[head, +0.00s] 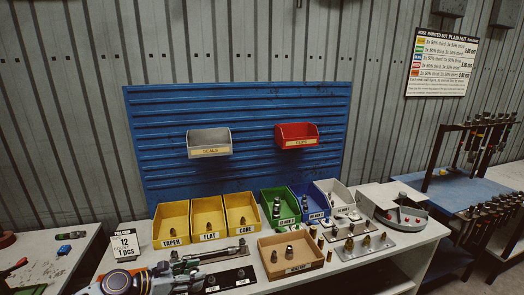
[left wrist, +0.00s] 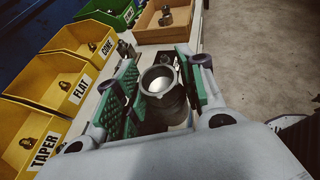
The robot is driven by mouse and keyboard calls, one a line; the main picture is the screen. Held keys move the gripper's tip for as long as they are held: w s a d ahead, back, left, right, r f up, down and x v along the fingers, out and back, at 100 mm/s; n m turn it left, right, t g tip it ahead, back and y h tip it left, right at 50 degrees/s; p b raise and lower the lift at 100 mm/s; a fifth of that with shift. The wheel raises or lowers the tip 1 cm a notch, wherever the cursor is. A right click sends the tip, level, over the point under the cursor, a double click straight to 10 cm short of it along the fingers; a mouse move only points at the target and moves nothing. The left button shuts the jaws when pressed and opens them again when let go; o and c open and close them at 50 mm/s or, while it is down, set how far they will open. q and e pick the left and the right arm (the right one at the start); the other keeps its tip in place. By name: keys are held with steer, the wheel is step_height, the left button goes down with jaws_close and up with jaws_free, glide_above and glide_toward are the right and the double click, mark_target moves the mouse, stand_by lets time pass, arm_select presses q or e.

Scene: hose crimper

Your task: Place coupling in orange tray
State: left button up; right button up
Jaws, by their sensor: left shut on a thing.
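In the left wrist view my left gripper (left wrist: 160,85) is shut on a dark grey metal coupling (left wrist: 165,105), a hollow cylinder held between green ridged finger pads. In the head view my left gripper (head: 190,280) is low at the left, by the front of the bench, and the held coupling is hard to make out there. The orange tray (head: 312,266) is a shallow orange-brown box on the bench, right of that gripper, with a few small metal fittings in it. It also shows at the top of the left wrist view (left wrist: 146,37). My right gripper is not in view.
Yellow bins (head: 171,223) labelled taper, flat and cone stand behind the gripper. A green bin (head: 279,206), a blue bin (head: 310,203) and a white bin stand further right. A metal plate with brass fittings (head: 366,241) lies right of the tray. A sign reading 12 (head: 125,245) stands left.

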arm_select(q)
steer(key=shift+a+r+n+t+y, duration=0.1)
steer(key=shift+r+n+t+y, duration=0.3)
steer(key=shift+n+t, duration=0.1)
steer(key=shift+r, duration=0.1)
steer(key=shift+s+a+n+t+y, duration=0.1)
steer(key=shift+a+n+t+y, duration=0.1)
steer(key=shift+n+t+y, duration=0.25)
steer(key=shift+s+a+n+t+y, duration=0.2)
steer(key=shift+a+n+t+y, duration=0.25)
steer(key=shift+n, duration=0.2)
steer(key=shift+s+a+n+y, duration=0.2)
steer(key=shift+a+n+y, duration=0.1)
steer(key=shift+y, duration=0.1)
steer(key=shift+s+a+f+n+t+y, duration=1.3)
steer(key=shift+s+a+f+n+y, duration=1.15)
steer(key=shift+s+a, duration=0.85)
steer(key=d+f+n+y+b, duration=0.2)
steer(key=d+f+b, duration=0.2)
steer(key=d, duration=0.5)
steer(key=shift+s+y, duration=0.2)
steer(key=shift+y, duration=0.15)
stand_by(0.5)
